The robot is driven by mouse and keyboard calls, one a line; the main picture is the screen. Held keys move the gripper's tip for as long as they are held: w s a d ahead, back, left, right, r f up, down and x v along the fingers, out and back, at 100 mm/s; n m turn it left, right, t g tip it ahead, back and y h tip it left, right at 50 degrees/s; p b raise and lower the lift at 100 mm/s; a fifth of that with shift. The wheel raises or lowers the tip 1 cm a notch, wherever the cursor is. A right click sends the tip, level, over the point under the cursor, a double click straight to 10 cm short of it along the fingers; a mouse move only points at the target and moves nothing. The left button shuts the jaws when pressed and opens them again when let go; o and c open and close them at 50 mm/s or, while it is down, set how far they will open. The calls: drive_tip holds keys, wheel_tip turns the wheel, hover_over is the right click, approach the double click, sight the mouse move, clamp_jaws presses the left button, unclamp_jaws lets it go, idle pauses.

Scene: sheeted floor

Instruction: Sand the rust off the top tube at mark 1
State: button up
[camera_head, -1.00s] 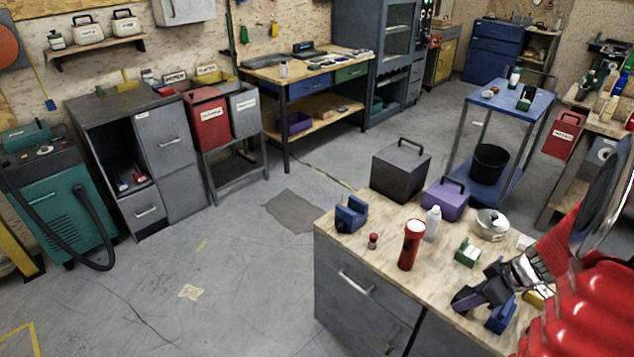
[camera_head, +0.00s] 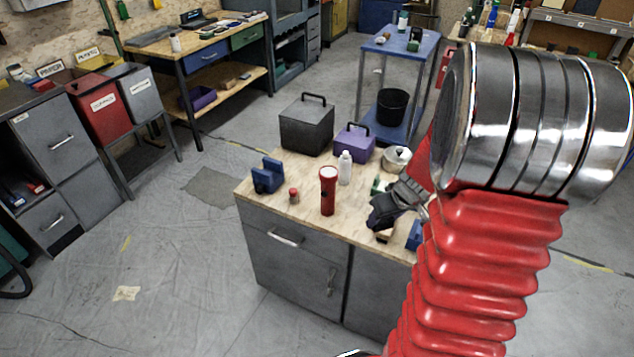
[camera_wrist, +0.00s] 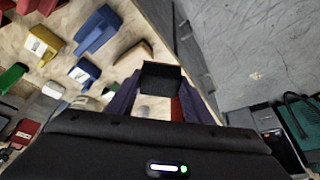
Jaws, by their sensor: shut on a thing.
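My gripper (camera_head: 380,218) is over the right part of the wood-topped workbench (camera_head: 300,214), partly hidden by my arm. In the wrist view its two purple fingers (camera_wrist: 160,104) are shut on a dark block (camera_wrist: 162,76), held between them. The block looks like a sanding block, but I cannot tell its lower face. In the head view it is too small and dark to separate from the fingers. No top tube, rust or mark 1 shows in either view.
A red flashlight (camera_head: 328,192), white bottle (camera_head: 345,167), blue bracket (camera_head: 267,177), red-topped jar (camera_head: 294,196) and pot (camera_head: 396,158) stand on the bench. Blue blocks (camera_wrist: 97,30) lie near my gripper. A grey box (camera_head: 306,128) and purple box (camera_head: 354,144) stand behind.

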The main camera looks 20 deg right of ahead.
drive_tip(key=w+a+r, duration=0.3)
drive_tip(key=w+a, duration=0.2)
drive_tip(key=a, duration=0.4)
drive_tip(key=w+a+r, duration=0.3)
drive_tip(key=w+a, duration=0.2)
drive_tip(key=a, duration=0.4)
drive_tip(key=w+a+r+n, duration=0.1)
drive_tip(key=w+a+r, duration=0.3)
drive_tip(key=a, duration=0.5)
drive_tip(key=shift+w+a, duration=0.25)
drive_tip(key=shift+w, duration=0.2)
